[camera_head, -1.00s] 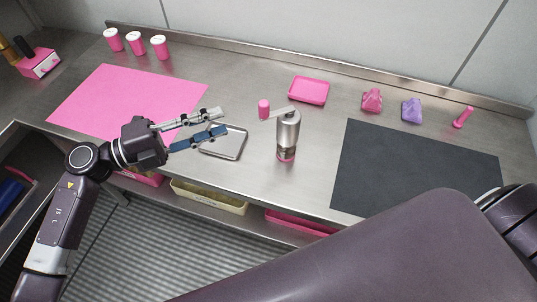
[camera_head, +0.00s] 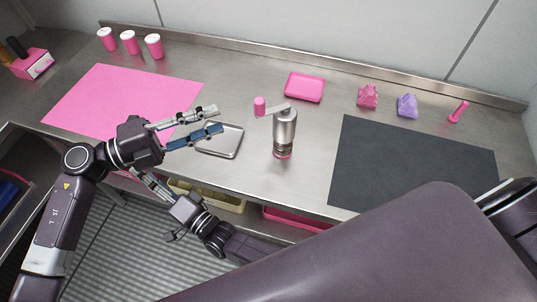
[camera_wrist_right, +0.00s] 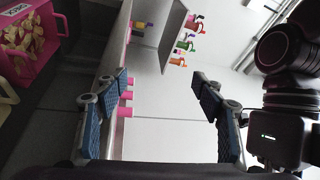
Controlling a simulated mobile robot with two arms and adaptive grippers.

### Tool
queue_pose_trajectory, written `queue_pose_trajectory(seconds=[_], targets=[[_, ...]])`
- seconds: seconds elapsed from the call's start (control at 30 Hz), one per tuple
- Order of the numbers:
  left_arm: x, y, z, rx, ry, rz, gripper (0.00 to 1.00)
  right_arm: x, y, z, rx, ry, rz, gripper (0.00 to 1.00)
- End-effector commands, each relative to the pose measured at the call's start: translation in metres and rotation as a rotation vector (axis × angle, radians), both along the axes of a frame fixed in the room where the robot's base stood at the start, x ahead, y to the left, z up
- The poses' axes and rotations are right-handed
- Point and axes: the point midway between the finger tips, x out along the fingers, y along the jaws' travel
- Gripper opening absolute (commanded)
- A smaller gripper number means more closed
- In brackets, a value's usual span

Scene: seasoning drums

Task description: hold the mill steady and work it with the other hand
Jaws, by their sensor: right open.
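The mill (camera_head: 284,132) is a silver cylinder with a pink band near its base, standing upright on the steel counter. Its crank arm points left and ends in a pink knob (camera_head: 260,106). My left gripper (camera_head: 219,119) is open and empty, left of the mill, its fingers pointing toward it with a clear gap. My right gripper (camera_head: 154,205) is open and empty, low at the counter's front side, well left of the mill and pointing away from it. In the right wrist view the fingers (camera_wrist_right: 160,75) are spread with nothing between them; the mill is not visible there.
A small metal tray (camera_head: 234,148) lies under and beside my left fingers. A pink mat (camera_head: 100,100) and dark mat (camera_head: 410,165) flank the middle. A pink tray (camera_head: 303,87) and purple item (camera_head: 407,105) stand behind. Bins (camera_head: 235,203) sit below the front edge.

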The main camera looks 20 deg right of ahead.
Motion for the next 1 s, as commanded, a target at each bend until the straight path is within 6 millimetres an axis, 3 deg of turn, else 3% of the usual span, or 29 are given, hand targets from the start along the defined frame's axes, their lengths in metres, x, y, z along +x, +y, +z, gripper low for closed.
queue_pose_trajectory(seconds=[0.1, 0.2, 0.4, 0.53, 0.7, 0.8, 1.0], targets=[[0.0, 0.0, 0.0, 0.0, 0.0, 0.0, 0.29, 0.011, -0.045, 0.04, 0.292, 0.008, -0.104, 0.62], [0.0, 0.0, 0.0, 0.0, 0.0, 0.0, 0.29, 0.016, -0.087, 0.066, 0.534, 0.003, -0.191, 0.62], [0.0, 0.0, 0.0, 0.0, 0.0, 0.0, 0.29, 0.008, -0.175, 0.094, 1.005, -0.038, -0.372, 0.62], [0.0, 0.0, 0.0, 0.0, 0.0, 0.0, 0.29, -0.011, -0.228, 0.092, 1.297, -0.077, -0.504, 0.62], [0.0, 0.0, 0.0, 0.0, 0.0, 0.0, 0.29, -0.044, -0.279, 0.068, 1.601, -0.131, -0.686, 0.62], [0.0, 0.0, 0.0, 0.0, 0.0, 0.0, 0.29, -0.061, -0.296, 0.053, 1.721, -0.155, -0.773, 0.62], [0.0, 0.0, 0.0, 0.0, 0.0, 0.0, 0.29, -0.081, -0.311, 0.035, 1.832, -0.183, -0.875, 0.62]])
